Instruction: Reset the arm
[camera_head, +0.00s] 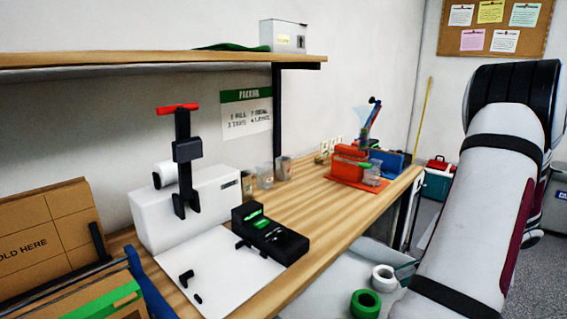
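My arm (475,215) fills the right side of the head view. It shows as a thick white link with black bands and a dark red side panel. It rises from the bottom edge to a black ribbed joint (512,95) near the top right. My gripper is not visible in this view, so its fingers and anything in them cannot be seen.
A wooden bench (300,225) runs along the wall, holding a black device (268,235), an orange bin (348,162) and several jars. A shelf (170,66) hangs above. Folded cardboard (45,235) stands front left. Green (366,303) and white rolls (384,278) sit low beside my arm.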

